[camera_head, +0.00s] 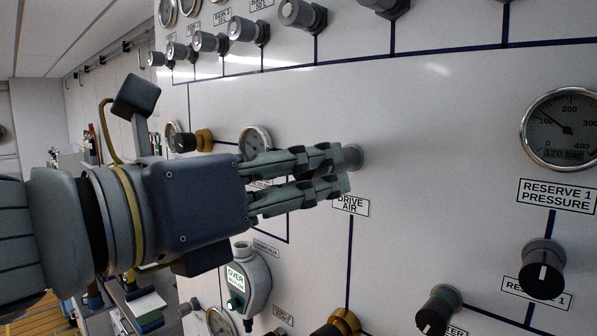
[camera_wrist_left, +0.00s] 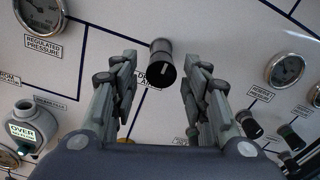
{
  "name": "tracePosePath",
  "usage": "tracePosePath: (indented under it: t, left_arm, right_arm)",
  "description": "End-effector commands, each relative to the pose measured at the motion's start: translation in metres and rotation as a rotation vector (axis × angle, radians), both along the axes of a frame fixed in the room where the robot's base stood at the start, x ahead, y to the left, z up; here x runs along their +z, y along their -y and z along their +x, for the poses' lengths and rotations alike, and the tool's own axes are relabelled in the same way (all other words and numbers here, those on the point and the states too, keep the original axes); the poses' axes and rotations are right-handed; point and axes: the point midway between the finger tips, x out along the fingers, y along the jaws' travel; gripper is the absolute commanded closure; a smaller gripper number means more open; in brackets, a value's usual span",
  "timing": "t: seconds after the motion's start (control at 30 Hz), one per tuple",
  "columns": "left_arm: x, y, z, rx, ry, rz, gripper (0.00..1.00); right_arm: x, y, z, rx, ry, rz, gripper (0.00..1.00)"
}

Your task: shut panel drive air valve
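The drive air valve knob (camera_head: 353,157) is on the white panel, just above the "DRIVE AIR" label (camera_head: 350,205). In the head view my left gripper's fingers (camera_head: 338,171) hide most of it. In the left wrist view the knob (camera_wrist_left: 161,66) is dark with a grey collar and a light pointer mark on its face. My left gripper (camera_wrist_left: 160,75) is open, with one finger to each side of the knob. A gap shows between the knob and each finger, so it is not gripped. The "DRIVE AIR" label is partly hidden by the left finger there. My right gripper is not in view.
A reserve 1 pressure gauge (camera_head: 563,128) and a black reserve knob (camera_head: 542,270) are to the right. A grey digital device (camera_head: 247,282) is at lower left. Several knobs line the top.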

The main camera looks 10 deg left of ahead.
Motion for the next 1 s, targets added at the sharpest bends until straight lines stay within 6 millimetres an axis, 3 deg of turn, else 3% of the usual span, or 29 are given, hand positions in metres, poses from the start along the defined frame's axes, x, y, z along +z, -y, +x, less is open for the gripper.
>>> tracePosePath:
  t: [0.37,0.73,1.0]
  left_arm:
    - [0.012,-0.001,0.000,0.002,0.008,-0.006,0.56]
    - [0.079,0.000,-0.001,0.000,0.005,-0.006,0.56]
    - [0.101,0.000,0.000,0.000,0.003,-0.003,0.56]
  right_arm:
    - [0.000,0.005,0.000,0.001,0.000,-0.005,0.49]
    - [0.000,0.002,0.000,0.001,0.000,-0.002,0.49]
    - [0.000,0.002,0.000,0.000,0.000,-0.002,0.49]
